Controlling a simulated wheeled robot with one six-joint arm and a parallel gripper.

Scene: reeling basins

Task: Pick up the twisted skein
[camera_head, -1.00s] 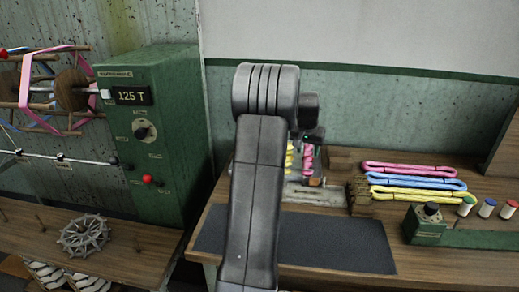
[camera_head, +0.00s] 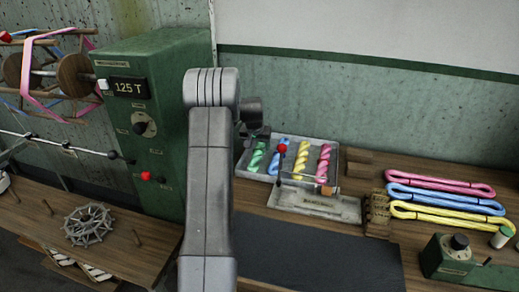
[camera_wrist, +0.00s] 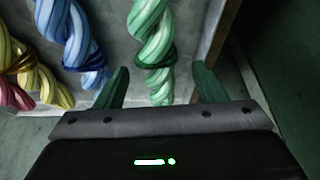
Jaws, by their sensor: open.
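Several twisted skeins lie side by side in a shallow clear-walled tray (camera_head: 337,160): green (camera_head: 257,157), blue (camera_head: 275,163), yellow (camera_head: 301,158) and pink (camera_head: 323,163). My gripper (camera_wrist: 161,72) is open in the wrist view, its dark green fingers either side of the green twisted skein (camera_wrist: 153,42). I see a gap between each finger and the skein. The blue twisted skein (camera_wrist: 72,35) lies to the left, with yellow and pink beyond it. In the head view my arm hides most of the gripper.
Loose pink (camera_head: 440,182), blue (camera_head: 445,199) and yellow (camera_head: 450,216) skeins lie at the right. A green machine (camera_head: 160,120) stands left. A dark mat (camera_head: 320,255) lies clear in front.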

